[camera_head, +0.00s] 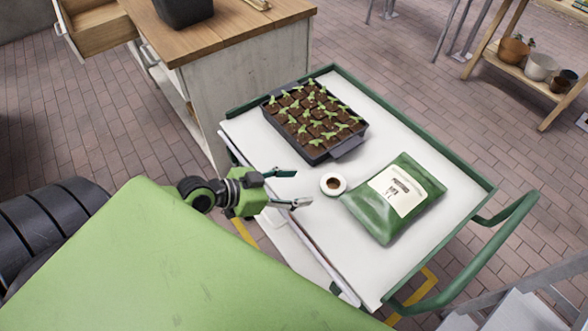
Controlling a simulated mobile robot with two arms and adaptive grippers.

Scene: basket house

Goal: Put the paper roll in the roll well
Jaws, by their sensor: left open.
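The white paper roll (341,189) with a brown core stands on end on the white cart top, left of the green bag. My left gripper (301,188) comes in from the left over the cart's near left edge. Its two fingers are open and point at the roll, just to its left. Nothing is between the fingertips, and the roll appears apart from them. I cannot make out a roll well in this view. My right gripper is not in view.
The cart (388,126) has a green frame and handle (497,262). A black seedling tray (316,160) sits behind the roll, and a green bag (418,213) lies close at its right. A wooden-topped cabinet (240,25) with an open drawer (98,28) stands at the back left.

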